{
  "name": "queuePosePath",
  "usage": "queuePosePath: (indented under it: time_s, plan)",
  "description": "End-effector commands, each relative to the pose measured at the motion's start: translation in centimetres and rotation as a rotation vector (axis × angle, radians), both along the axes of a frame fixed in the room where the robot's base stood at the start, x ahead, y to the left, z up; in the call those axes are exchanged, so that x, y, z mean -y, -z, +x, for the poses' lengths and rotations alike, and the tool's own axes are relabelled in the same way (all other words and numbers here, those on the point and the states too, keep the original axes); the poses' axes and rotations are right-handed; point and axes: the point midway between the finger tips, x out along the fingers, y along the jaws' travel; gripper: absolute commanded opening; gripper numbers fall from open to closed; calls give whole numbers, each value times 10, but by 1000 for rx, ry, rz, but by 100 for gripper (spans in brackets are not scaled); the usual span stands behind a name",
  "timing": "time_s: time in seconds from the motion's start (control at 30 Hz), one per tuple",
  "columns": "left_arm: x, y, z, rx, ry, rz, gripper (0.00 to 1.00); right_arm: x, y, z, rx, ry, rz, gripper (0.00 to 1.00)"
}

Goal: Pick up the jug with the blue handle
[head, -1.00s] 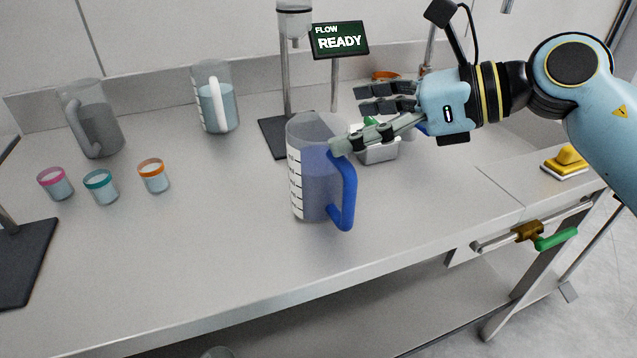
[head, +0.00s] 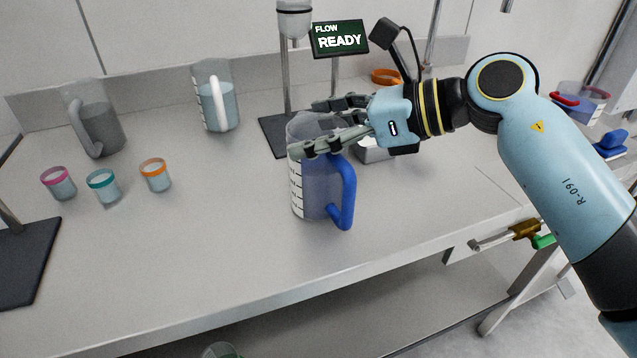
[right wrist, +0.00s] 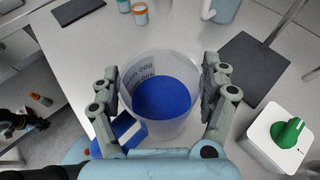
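The jug with the blue handle (head: 316,190) stands upright near the middle of the bench in the head view. It is clear, with scale marks on its left side and the handle at its front right. My right gripper (head: 305,128) reaches in from the right at the jug's upper part, one finger in front and one behind. In the right wrist view the jug (right wrist: 162,92) sits between the spread fingers, with blue contents inside. The fingers look open, with the jug's wall close to them. My left gripper is not in view.
A grey-handled jug (head: 98,128) and a white-handled jug (head: 217,108) stand at the back left. Pink-rimmed (head: 60,184), teal-rimmed (head: 103,187) and orange-rimmed (head: 156,176) cups are at left. A stand (head: 287,80) and a box with green knob (right wrist: 280,140) are near the jug.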

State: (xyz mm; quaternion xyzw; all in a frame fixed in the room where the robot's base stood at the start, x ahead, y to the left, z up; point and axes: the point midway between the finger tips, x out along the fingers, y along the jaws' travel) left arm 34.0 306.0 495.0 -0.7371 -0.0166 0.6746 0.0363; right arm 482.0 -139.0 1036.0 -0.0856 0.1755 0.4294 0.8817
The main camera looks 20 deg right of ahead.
Motion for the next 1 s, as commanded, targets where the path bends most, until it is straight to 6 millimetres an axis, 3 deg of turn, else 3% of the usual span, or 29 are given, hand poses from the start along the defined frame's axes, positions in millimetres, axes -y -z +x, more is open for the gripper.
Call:
queuePosePath:
  time_s: [0.03, 0.43, 0.73, 1.0]
  plan:
    - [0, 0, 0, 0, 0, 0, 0, 0, 0, 0, 0, 0, 0, 67]
    - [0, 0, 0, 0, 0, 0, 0, 0, -1, 0, 3, 1, 2, 17]
    - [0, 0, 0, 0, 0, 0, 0, 0, -3, 0, 3, 1, 2, 17]
    - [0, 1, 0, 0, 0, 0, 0, 0, -21, 0, 5, 0, 1, 17]
